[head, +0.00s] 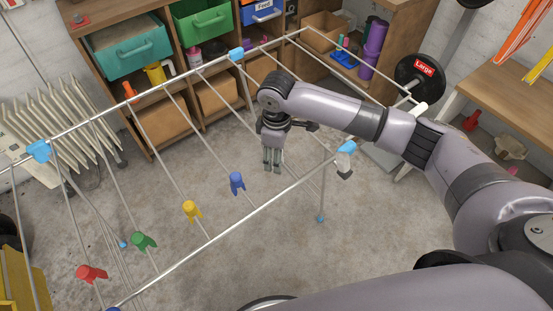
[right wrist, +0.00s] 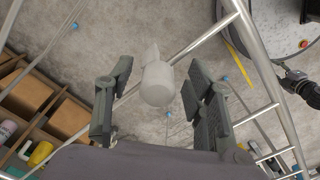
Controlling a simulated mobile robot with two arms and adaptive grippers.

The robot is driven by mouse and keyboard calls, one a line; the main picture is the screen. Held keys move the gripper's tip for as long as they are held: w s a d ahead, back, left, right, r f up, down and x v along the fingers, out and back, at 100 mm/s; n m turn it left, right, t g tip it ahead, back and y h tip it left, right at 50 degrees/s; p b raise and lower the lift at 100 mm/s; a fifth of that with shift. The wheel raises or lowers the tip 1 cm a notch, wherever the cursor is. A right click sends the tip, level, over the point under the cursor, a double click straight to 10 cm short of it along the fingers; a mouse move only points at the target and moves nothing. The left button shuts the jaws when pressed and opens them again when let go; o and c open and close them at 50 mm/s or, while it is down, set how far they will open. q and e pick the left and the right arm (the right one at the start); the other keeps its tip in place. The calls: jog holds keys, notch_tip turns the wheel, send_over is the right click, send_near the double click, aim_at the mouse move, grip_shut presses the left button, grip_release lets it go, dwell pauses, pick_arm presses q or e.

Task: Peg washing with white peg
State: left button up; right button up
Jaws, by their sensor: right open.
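The white peg (right wrist: 157,82) shows in the right wrist view between the two fingers of my right gripper (right wrist: 160,100). The fingers stand apart on either side of it, with visible gaps. A rack rod passes close by the peg; I cannot tell how it sits on it. In the head view my right gripper (head: 272,158) points down over the drying rack, and the peg cannot be made out clearly there. Red (head: 91,273), green (head: 143,241), yellow (head: 192,210) and blue (head: 237,183) pegs sit on the rack's rods (head: 215,236) to its left. My left gripper is not in view.
Blue corner joints (head: 236,54) sit on the rack frame. Wooden shelves (head: 150,88) with coloured bins stand behind it. A white radiator (head: 62,135) is at the left, a barbell weight (head: 420,75) and a wooden table (head: 510,92) at the right. Open floor lies below the rack.

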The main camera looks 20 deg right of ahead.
jog(key=shift+f, duration=0.65)
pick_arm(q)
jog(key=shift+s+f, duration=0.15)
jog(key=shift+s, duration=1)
pick_arm(e)
jog(key=shift+f, duration=0.6)
jog(key=shift+c, duration=0.3)
jog(key=c, duration=0.9)
jog(key=o, duration=0.5)
jog(key=c, duration=0.6)
pick_arm(q)
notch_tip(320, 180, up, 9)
jog(key=p, duration=0.9)
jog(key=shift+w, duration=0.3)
pick_arm(e)
jog(key=shift+r, duration=3.75)
jog(key=shift+c, duration=0.2)
